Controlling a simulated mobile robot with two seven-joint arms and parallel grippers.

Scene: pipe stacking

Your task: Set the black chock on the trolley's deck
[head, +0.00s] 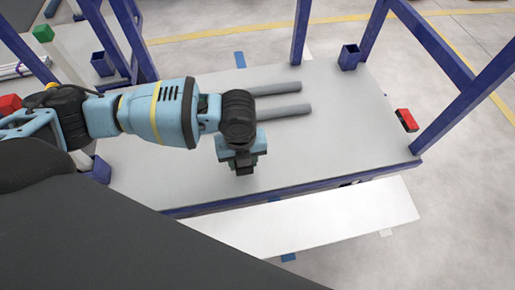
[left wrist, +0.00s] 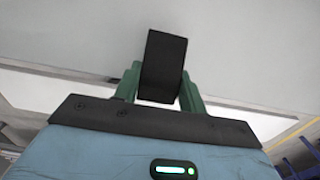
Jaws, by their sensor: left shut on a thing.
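My left gripper (head: 244,163) is over the front part of the trolley's pale grey deck (head: 345,140) in the head view. Its green fingers also show in the left wrist view (left wrist: 162,88), shut on the black chock (left wrist: 163,60), one finger on each side. In the head view the chock (head: 244,170) is a small dark shape at the gripper's tip, mostly hidden by the gripper. I cannot tell whether the chock touches the deck. My right gripper is in neither view.
Two grey pipes (head: 285,111) lie on the deck just behind my gripper. Blue posts (head: 300,35) and rails frame the deck. A white board (head: 330,218) lies along the front edge. The right half of the deck is clear.

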